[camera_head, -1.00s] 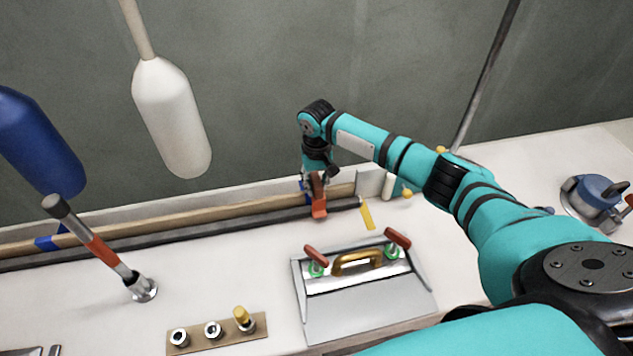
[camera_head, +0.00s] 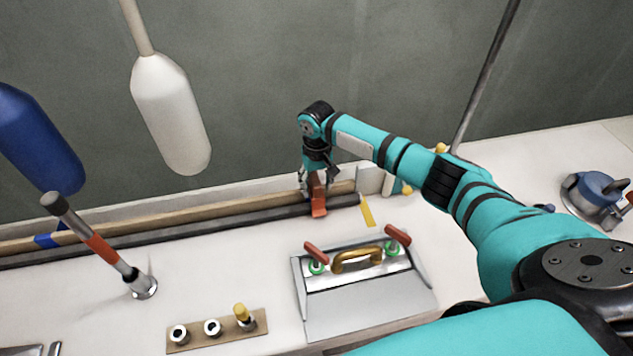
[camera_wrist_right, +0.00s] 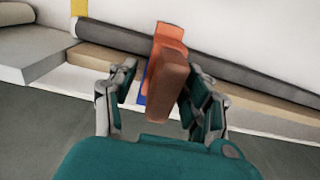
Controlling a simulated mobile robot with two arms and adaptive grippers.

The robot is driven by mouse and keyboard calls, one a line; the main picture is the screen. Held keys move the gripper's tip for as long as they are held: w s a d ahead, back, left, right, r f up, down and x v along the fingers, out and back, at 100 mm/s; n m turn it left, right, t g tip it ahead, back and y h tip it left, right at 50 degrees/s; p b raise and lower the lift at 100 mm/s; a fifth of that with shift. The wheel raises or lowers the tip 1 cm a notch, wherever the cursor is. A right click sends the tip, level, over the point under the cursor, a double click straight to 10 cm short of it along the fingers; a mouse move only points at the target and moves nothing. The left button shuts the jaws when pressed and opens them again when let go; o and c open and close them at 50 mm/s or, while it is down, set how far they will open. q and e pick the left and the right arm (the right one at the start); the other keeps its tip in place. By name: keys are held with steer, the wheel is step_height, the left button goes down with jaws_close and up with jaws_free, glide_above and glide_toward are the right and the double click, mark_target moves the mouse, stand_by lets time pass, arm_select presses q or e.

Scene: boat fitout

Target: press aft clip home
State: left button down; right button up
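An orange-red clip (camera_head: 318,207) sits at the dark pole (camera_head: 240,220) and wooden rail (camera_head: 220,211), near their right end. It also shows in the right wrist view (camera_wrist_right: 171,62), lying across the dark pole with a bit of blue beside it. My right gripper (camera_head: 316,181) is above and around the clip, pointing down. In the wrist view its fingers (camera_wrist_right: 160,92) are spread, one on each side of the clip's block, with gaps visible. Whether the clip is fully seated is hidden. My left gripper is out of view.
A yellow strip (camera_head: 367,211) lies right of the clip. A grey metal box with a brass handle (camera_head: 357,260) stands in front.

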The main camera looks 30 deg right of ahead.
step_height(320, 180, up, 12)
stand_by(0.6)
